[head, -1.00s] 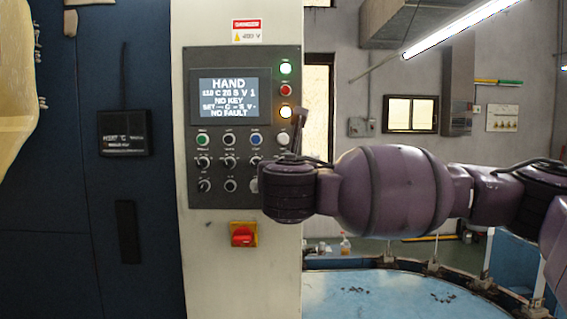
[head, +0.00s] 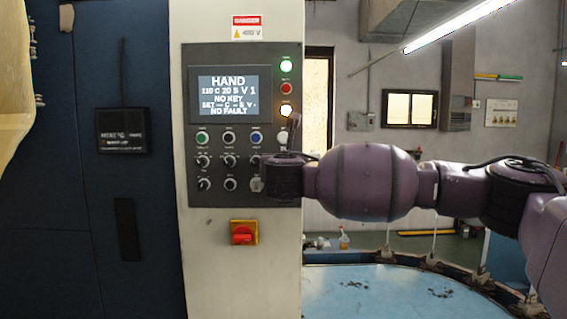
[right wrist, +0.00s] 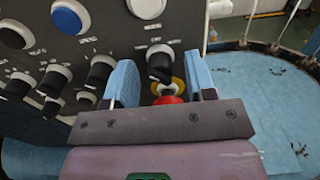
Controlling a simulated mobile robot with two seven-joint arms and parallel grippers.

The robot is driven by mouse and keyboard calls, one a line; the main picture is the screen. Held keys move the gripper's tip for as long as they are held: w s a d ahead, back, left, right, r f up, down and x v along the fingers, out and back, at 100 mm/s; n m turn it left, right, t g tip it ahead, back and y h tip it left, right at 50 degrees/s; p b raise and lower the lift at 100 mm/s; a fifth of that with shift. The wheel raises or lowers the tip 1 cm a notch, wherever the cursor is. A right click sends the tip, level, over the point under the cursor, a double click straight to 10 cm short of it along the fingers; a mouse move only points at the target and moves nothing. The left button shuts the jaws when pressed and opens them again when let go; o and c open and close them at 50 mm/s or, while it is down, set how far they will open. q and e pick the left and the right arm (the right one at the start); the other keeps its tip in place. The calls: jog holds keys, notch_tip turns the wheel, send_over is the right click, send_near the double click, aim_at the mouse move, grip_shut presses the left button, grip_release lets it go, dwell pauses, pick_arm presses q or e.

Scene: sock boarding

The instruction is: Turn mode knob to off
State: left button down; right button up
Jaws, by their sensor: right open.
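The control panel (head: 275,200) carries rows of black selector knobs, and its screen (head: 221,91) reads HAND, NO KEY, NO FAULT. My right gripper (right wrist: 161,78) is open at the panel's right side. In the right wrist view a black knob (right wrist: 159,62) under a white button shows between its blue fingers. I cannot tell whether they touch it. The knob labels are too small to read, so I cannot tell which is the mode knob. In the head view my right wrist hides the panel's right-hand knobs. My left gripper is out of view.
A red and yellow part (right wrist: 168,92) shows below the knob, between the fingers. A blue button (right wrist: 70,17) and other knobs (right wrist: 100,72) are close on the left. A red-yellow switch (head: 243,233) is below the panel. A blue surface (head: 390,290) lies lower right.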

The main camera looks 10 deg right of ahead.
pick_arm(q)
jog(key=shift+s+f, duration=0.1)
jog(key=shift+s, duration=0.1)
pick_arm(e)
jog(key=shift+c, duration=0.3)
jog(key=shift+c, duration=1.3)
jog(key=c, duration=0.6)
